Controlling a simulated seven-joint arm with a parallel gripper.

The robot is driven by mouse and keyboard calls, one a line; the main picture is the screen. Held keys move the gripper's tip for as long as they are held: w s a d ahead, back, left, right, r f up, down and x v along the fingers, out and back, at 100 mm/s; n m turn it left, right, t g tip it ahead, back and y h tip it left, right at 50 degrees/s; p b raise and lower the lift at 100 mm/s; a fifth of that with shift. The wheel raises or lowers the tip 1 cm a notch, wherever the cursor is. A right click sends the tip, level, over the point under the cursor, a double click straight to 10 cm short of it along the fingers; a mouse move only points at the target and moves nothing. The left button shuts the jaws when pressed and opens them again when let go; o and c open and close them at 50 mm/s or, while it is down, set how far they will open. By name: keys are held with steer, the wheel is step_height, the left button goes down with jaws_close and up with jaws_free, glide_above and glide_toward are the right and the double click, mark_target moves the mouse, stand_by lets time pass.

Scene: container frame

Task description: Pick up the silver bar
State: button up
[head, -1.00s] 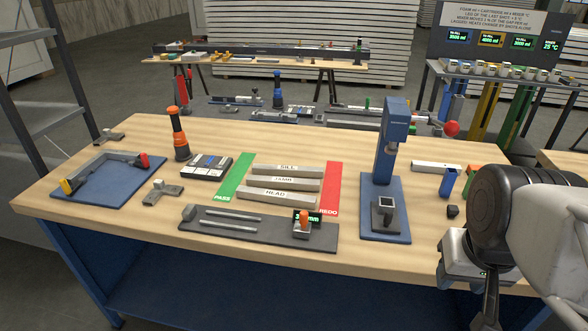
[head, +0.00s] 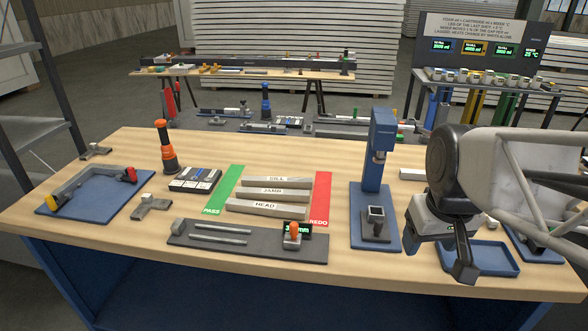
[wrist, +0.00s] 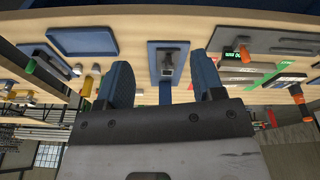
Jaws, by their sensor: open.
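Three light grey bars lie stacked front to back in the middle of the bench: the SILL bar (head: 277,181), the JAMB bar (head: 271,194) and the HEAD bar (head: 266,209). Two thin silver rods (head: 220,234) lie on a dark grey plate (head: 188,239) in front of them. I cannot tell which one the task calls the silver bar. My gripper (head: 464,262) is above the right part of the bench, far right of the bars. In the wrist view my gripper (wrist: 163,80) has its two blue fingers spread apart with nothing between them.
A blue press (head: 377,160) on a blue base stands between the bars and my gripper. A green PASS strip (head: 223,190) and red REDO strip (head: 321,195) flank the bars. A blue tray (head: 483,258) lies beside my gripper.

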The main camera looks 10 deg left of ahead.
steer(key=w+a+n, duration=0.4)
steer(key=w+a, duration=0.2)
steer(key=w, duration=0.6)
steer(key=n+g, duration=0.2)
steer(key=n, duration=1)
glide_above(274, 191)
steer(key=f, duration=1.5)
steer(key=shift+s+d, duration=0.1)
steer(key=shift+d, duration=0.1)
steer(key=shift+a+f+n, duration=0.25)
steer(key=shift+a+n, duration=0.05)
steer(key=shift+f, duration=1.3)
